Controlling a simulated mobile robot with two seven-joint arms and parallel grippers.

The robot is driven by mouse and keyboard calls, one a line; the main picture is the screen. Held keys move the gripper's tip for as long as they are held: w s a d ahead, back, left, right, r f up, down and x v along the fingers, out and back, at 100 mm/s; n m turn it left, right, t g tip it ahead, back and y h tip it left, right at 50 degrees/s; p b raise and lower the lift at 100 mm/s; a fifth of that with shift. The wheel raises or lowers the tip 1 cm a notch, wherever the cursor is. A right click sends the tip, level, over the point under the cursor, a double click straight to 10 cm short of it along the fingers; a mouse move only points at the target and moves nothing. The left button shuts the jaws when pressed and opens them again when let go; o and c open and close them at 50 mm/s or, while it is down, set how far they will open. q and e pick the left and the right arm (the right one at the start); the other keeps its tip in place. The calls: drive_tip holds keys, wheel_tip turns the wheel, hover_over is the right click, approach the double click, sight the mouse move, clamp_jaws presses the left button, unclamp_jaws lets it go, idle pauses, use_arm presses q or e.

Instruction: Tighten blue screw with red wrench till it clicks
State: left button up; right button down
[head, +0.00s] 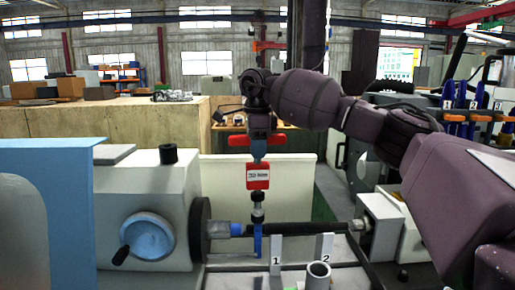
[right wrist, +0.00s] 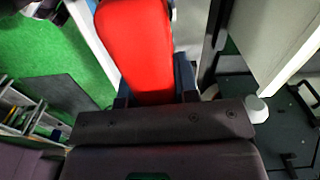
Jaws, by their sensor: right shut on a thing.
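My right gripper (head: 258,146) reaches in from the right, points down and is shut on the red wrench (head: 258,176). The wrench hangs upright, with red handle parts on both sides of the gripper and a labelled red body below. In the right wrist view, the red handle (right wrist: 136,50) sits between the fingers. The wrench's dark lower end stands over the dark horizontal shaft, directly above a blue upright piece (head: 257,242) that appears to be the blue screw. I cannot tell whether the tip touches it. My left gripper is out of view.
The grinder headstock (head: 150,205) with its blue handwheel (head: 148,236) is on the left. The tailstock (head: 382,222) is on the right. Numbered holders (head: 276,256) stand in front of the shaft. A tool rack (head: 463,116) is at the upper right.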

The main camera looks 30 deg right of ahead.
drive_tip(key=shift+f, duration=0.15)
idle(0.8)
drive_tip(key=shift+f+m, duration=0.1)
drive_tip(key=shift+m, duration=0.5)
drive_tip(key=shift+s+f+m+p, duration=0.15)
drive_tip(key=shift+m+p, duration=0.3)
drive_tip(key=shift+m, duration=6.15)
drive_tip(key=shift+n+p, duration=0.35)
drive_tip(key=shift+n, duration=0.15)
